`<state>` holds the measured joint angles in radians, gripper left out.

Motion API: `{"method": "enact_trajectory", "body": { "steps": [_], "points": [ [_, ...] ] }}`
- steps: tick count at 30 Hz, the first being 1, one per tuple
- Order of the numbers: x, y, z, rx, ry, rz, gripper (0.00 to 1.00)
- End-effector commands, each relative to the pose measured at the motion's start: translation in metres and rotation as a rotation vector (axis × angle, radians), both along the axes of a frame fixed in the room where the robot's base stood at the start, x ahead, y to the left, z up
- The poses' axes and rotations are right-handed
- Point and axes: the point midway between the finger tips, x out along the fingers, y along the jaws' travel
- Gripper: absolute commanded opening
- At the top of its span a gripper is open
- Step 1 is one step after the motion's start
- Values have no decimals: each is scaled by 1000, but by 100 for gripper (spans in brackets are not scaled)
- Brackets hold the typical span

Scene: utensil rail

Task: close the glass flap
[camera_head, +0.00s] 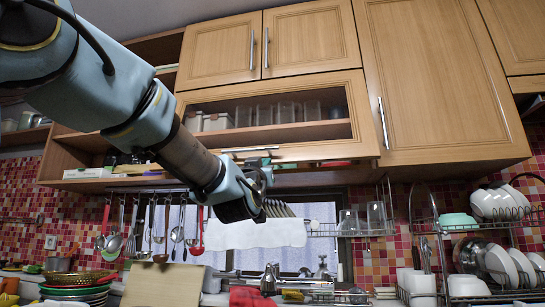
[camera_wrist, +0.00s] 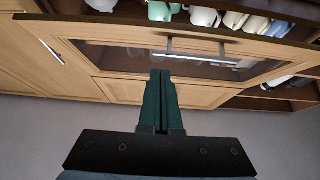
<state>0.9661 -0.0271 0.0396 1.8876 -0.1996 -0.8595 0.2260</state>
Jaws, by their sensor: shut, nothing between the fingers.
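The glass flap (camera_head: 361,122) is a wood-framed glass door on the upper wall cabinet. In the head view its lower edge hangs out from the cabinet, with items showing beneath it, so it looks partly open. In the wrist view the flap (camera_wrist: 110,57) lies across the picture, with its bar handle (camera_wrist: 185,55) and cups visible past its edge. My gripper (camera_head: 263,165) is beneath the flap's lower edge near the handle. Its dark green fingers (camera_wrist: 161,75) are together and empty, overlapping the flap's frame in the wrist view; contact cannot be told.
Closed wooden doors (camera_head: 310,40) are above, and a tall closed door (camera_head: 440,80) is right of the flap. Hanging utensils (camera_head: 158,225) are below at the left. A dish rack (camera_head: 480,225) with crockery is at the right. Open shelves are at the left.

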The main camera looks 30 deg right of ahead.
Motion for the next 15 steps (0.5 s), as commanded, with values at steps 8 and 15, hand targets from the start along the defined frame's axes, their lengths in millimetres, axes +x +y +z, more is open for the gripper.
{"method": "enact_trajectory", "body": {
  "steps": [8, 15],
  "points": [
    [27, -25, 25, 0, 0, 1, 0],
    [57, -54, 52, 0, -1, 1, 0]
  ]
}}
